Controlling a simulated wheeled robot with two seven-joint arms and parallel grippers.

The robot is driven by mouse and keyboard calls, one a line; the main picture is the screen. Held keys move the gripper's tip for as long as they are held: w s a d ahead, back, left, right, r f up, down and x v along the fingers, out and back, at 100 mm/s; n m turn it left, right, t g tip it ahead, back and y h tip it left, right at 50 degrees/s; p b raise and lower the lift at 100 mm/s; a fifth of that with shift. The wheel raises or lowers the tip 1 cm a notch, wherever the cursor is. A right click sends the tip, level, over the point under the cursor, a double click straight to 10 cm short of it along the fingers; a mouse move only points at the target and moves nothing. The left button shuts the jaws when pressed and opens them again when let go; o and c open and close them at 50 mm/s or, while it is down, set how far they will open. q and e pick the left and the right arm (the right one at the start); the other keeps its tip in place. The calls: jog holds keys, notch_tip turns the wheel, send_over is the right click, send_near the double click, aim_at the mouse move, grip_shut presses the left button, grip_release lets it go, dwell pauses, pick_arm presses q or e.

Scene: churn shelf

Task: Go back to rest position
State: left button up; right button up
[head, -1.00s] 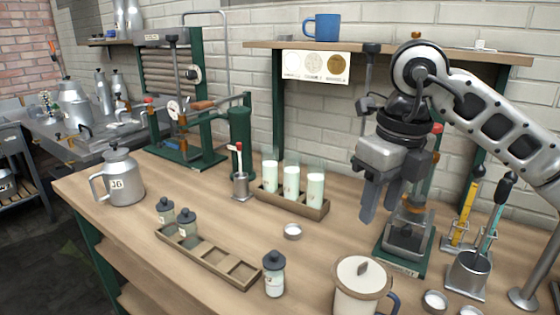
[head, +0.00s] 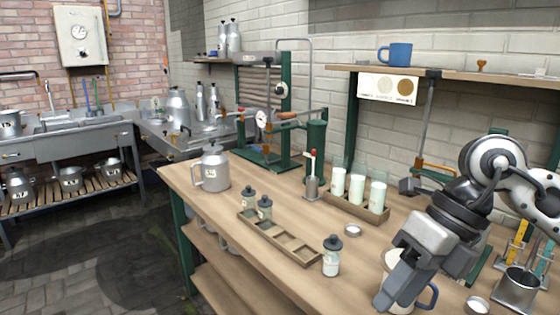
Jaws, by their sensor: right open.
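My right gripper (head: 390,285) is at the lower right in the head view, above the front right of the wooden workbench (head: 225,222). Its jaws point down and to the left, open, and nothing shows between them. It hides part of a cream mug (head: 392,262) with a blue handle; I cannot tell whether they touch. My left gripper is not in view.
A wooden rack (head: 283,241) holds two small dark-capped bottles; another bottle (head: 331,257) stands beside it. Behind are a tray (head: 343,203) of white-filled glasses, a metal can (head: 212,172) and a green press (head: 317,150). Open floor (head: 90,250) lies left.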

jog(key=s+a+r+m+g+y, duration=0.1)
jog(key=s+a+m+y, duration=0.1)
jog(key=a+y, duration=0.5)
jog(key=s+a+r+m+g+y, duration=0.1)
jog(key=s+a+r+m+y, duration=0.1)
jog(key=a+y, duration=0.6)
jog(key=w+d+f+m+t+h, duration=0.35)
jog(key=f+m+t+h, duration=0.2)
jog(key=m+t, duration=0.6)
jog(key=w+d+f+m+t+h, duration=0.4)
jog(key=f+m+t, duration=0.4)
jog(key=m, duration=0.7)
jog(key=s+d+f+m+g+h, duration=0.3)
jog(key=s+f, duration=0.3)
jog(key=f, duration=0.4)
jog(key=s+d+f+m+g+h, duration=0.3)
jog(key=s+f+m+h, duration=0.1)
jog(key=f, duration=0.6)
jog(key=s+m, duration=0.1)
jog(key=s, duration=0.1)
jog(key=shift+s, duration=0.4)
jog(key=shift+d+m+h, duration=0.1)
jog(key=shift+m+h, duration=0.15)
